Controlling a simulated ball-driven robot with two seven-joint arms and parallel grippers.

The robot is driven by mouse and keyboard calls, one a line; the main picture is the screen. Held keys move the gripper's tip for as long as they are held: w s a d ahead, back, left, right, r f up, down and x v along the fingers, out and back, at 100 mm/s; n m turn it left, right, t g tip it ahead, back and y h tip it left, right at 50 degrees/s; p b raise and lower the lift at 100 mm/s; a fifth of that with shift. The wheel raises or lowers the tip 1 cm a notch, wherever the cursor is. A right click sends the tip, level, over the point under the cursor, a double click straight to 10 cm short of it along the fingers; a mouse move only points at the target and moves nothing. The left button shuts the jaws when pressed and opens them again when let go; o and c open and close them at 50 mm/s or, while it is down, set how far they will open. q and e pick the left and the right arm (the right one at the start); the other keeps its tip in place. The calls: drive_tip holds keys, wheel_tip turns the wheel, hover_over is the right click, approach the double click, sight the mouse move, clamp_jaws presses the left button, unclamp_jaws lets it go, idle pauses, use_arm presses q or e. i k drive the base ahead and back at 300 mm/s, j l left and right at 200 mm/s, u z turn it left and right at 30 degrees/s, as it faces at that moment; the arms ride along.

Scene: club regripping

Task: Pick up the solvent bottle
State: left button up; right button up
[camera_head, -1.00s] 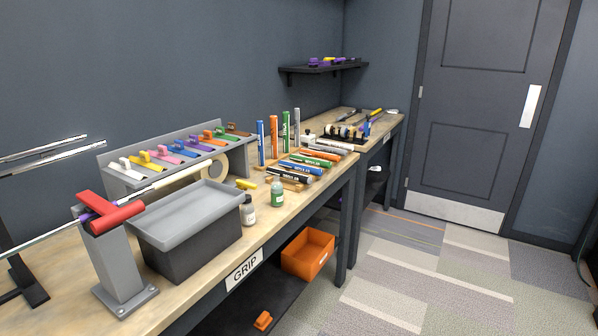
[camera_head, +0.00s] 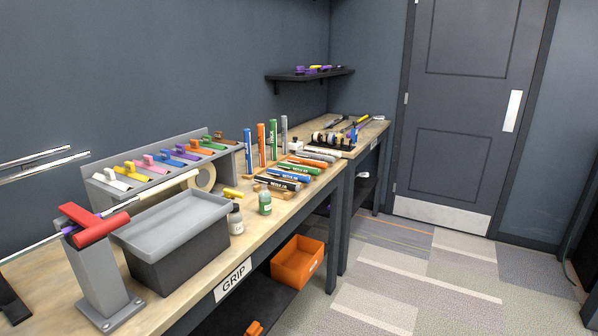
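Two small bottles stand upright near the front edge of the workbench (camera_head: 160,292). One is a clear-grey bottle (camera_head: 236,222) with a dark cap and a pale label, just right of the grey tray bin. The other is a green-labelled bottle (camera_head: 265,204) with a pale cap, slightly farther along. The labels are too small to read, so I cannot tell which one is the solvent bottle. Neither of my grippers is in view.
A grey tray on a dark bin (camera_head: 178,222) and a grey vise post with red jaws (camera_head: 98,262) stand left of the bottles. Grip tubes (camera_head: 287,176) lie behind to the right. An orange bin (camera_head: 298,262) sits on the lower shelf. Carpet at right is open.

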sight(264, 201)
drive_tip(key=u, duration=1.55)
drive_tip(key=z, duration=1.35)
drive_tip(key=i+u, duration=0.15)
drive_tip(key=i, duration=0.3)
drive_tip(key=i+l+u, duration=0.15)
drive_tip(key=i, duration=0.35)
